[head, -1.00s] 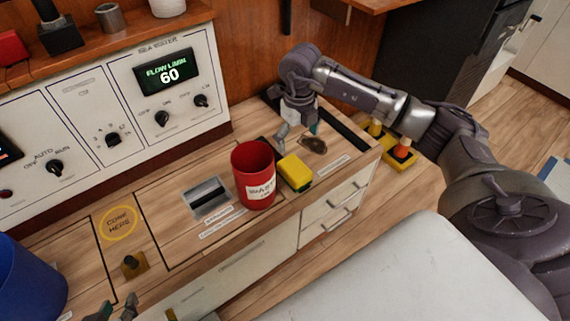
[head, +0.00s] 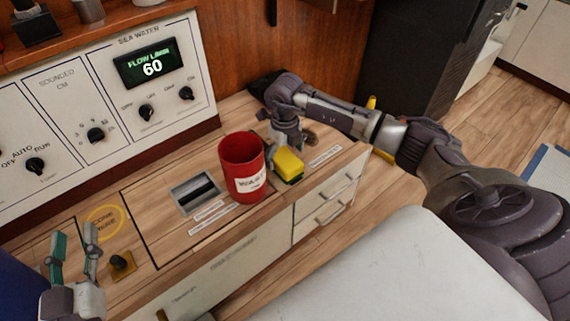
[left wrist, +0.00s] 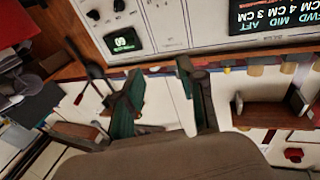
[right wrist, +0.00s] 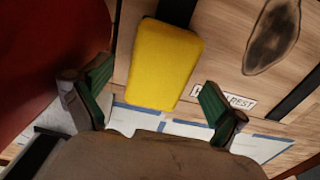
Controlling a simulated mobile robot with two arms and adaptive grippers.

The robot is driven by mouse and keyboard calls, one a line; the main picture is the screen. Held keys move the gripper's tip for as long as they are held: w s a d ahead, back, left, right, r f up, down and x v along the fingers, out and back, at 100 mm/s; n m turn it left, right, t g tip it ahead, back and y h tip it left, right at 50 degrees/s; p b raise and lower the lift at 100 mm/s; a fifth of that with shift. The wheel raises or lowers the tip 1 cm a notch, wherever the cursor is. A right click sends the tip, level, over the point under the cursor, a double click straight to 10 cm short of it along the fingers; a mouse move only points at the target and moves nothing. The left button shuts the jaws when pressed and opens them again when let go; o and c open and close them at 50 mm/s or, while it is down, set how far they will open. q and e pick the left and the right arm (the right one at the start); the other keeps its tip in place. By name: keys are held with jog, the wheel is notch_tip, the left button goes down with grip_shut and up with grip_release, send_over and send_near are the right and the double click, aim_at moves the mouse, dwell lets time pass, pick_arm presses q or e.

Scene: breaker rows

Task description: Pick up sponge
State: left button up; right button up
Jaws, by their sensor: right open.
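The yellow sponge (head: 288,165) stands on the wooden counter, just right of the red cup (head: 242,168). In the right wrist view the sponge (right wrist: 164,65) lies ahead of and between the spread fingers of my right gripper (right wrist: 149,97), which is open and empty. In the head view my right gripper (head: 278,148) is right behind the sponge, its fingertips partly hidden by sponge and cup. My left gripper (head: 75,262) is at the lower left of the head view, its fingers apart and empty; it also shows in the left wrist view (left wrist: 160,95).
The red cup's wall (right wrist: 45,60) is close to my right gripper's left finger. A dark oval patch (right wrist: 272,35) is on the counter to the right. A metal-framed slot (head: 195,191) lies left of the cup. The control panel (head: 100,95) rises behind.

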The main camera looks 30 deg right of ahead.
jog(key=shift+f, duration=0.95)
pick_arm(q)
notch_tip(320, 180, up, 2)
jog(key=shift+s+d+r+t, duration=0.15)
jog(key=shift+r+t, duration=0.1)
jog(key=shift+t, duration=0.65)
pick_arm(e)
jog(key=shift+c, duration=0.3)
jog(key=c, duration=1)
jog(key=shift+r, duration=0.15)
